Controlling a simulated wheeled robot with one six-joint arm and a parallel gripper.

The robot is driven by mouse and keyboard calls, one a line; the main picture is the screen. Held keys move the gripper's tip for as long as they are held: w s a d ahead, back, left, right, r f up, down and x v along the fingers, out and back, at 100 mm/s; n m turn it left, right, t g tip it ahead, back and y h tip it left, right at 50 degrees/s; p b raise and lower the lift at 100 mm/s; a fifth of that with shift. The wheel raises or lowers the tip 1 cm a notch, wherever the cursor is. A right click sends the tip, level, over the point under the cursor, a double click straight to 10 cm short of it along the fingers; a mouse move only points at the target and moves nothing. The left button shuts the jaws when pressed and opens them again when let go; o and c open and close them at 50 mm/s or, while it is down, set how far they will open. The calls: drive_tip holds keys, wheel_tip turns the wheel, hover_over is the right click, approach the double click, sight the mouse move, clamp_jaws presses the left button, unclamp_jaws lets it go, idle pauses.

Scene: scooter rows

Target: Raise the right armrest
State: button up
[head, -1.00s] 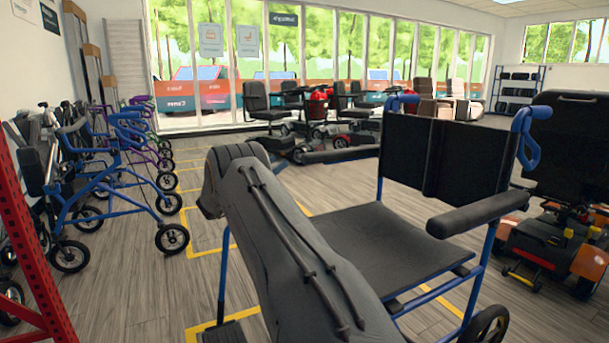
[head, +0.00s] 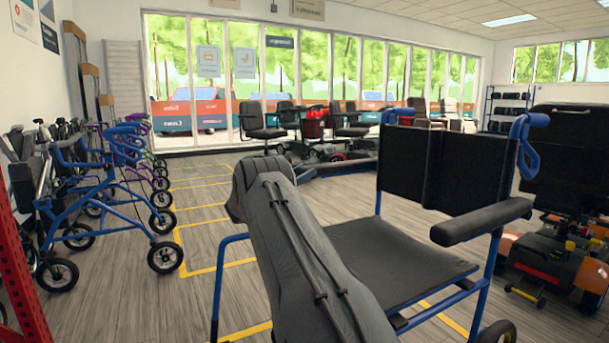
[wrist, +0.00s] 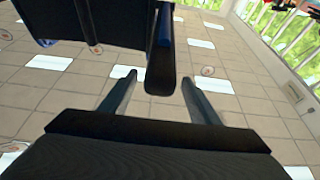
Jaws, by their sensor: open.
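A chair with a blue tube frame, a black seat (head: 390,260) and a black backrest (head: 450,165) faces me in the head view. The armrest on the picture's right (head: 480,221) is black and lies level, lowered. The opposite armrest is hidden behind my arm; a blue tube (head: 217,275) shows there. In the wrist view, which looks up at the ceiling, a dark bar (wrist: 160,50) with a blue side, seemingly an armrest, reaches down between the fingers. My gripper (wrist: 160,78) is open around its end; I cannot tell contact. The gripper is hidden in the head view.
An orange and black scooter (head: 560,250) stands close on the right. Office chairs (head: 262,125) are at the back. Yellow-lined floor (head: 205,215) is clear at mid-left.

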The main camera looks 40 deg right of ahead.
drive_tip(key=shift+s+d+r, duration=0.15)
drive_tip(key=shift+d+r, duration=0.15)
drive_tip(key=shift+d, duration=0.25)
